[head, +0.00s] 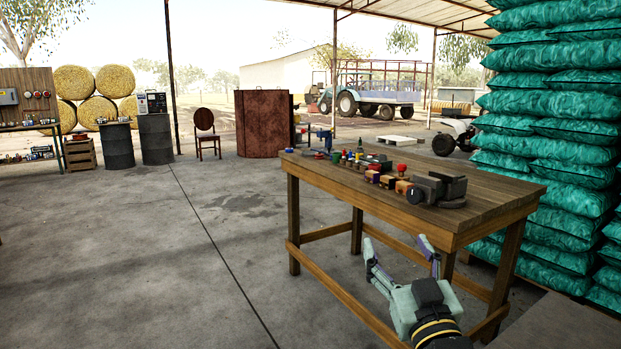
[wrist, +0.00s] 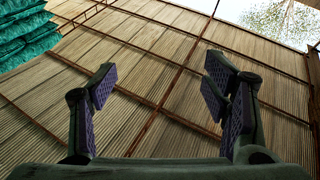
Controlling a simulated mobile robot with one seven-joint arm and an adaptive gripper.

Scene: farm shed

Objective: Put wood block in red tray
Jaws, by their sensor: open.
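Small wood-coloured blocks (head: 403,187) stand in a row with darker pieces near the front edge of the wooden workbench (head: 480,195). I cannot tell which one is the task's wood block. I cannot make out a red tray; only small red items (head: 401,168) show on the bench. My gripper (head: 399,246) is open and empty, in front of the bench in the picture and apart from the blocks.
A dark metal vise (head: 437,188) sits at the bench's right end. Bottles and small tools crowd its left half. Stacked green sacks (head: 545,130) stand behind on the right. Open concrete floor (head: 180,270) lies to the left. Drums (head: 156,138) and a chair (head: 206,133) stand farther back.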

